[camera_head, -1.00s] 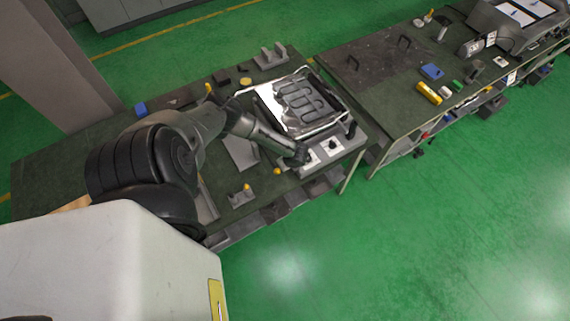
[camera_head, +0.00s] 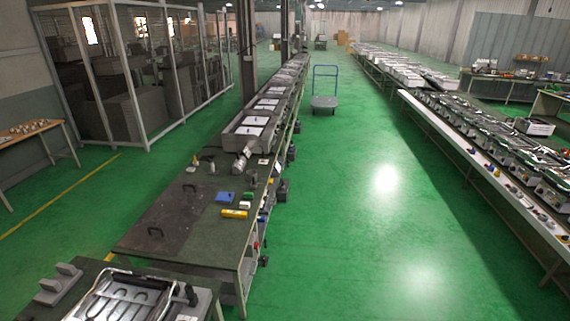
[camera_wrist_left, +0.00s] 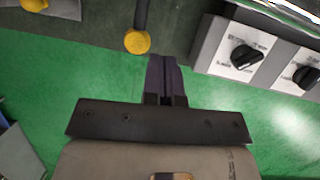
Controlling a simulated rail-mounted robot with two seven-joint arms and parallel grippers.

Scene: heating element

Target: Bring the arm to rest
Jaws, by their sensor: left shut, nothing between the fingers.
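My left gripper (camera_wrist_left: 164,62) shows in the left wrist view, its dark fingers closed together with nothing between them. Its fingertips point toward the bench edge, near a yellow knob (camera_wrist_left: 137,41) on a dark stem. To the right of the fingers is a grey control panel with a black dial (camera_wrist_left: 246,57) and a second black dial (camera_wrist_left: 307,78). The head view shows neither gripper. At its bottom left, the heating element (camera_head: 128,294) lies in a metal-framed unit on the near bench, partly cut off by the picture's edge.
A second bench (camera_head: 190,232) carries a blue block (camera_head: 225,197) and a yellow item (camera_head: 234,213). A long line of units runs beyond it. Green floor (camera_head: 350,230) is open to the right, up to a conveyor (camera_head: 480,165). A blue-handled cart (camera_head: 324,101) stands far back.

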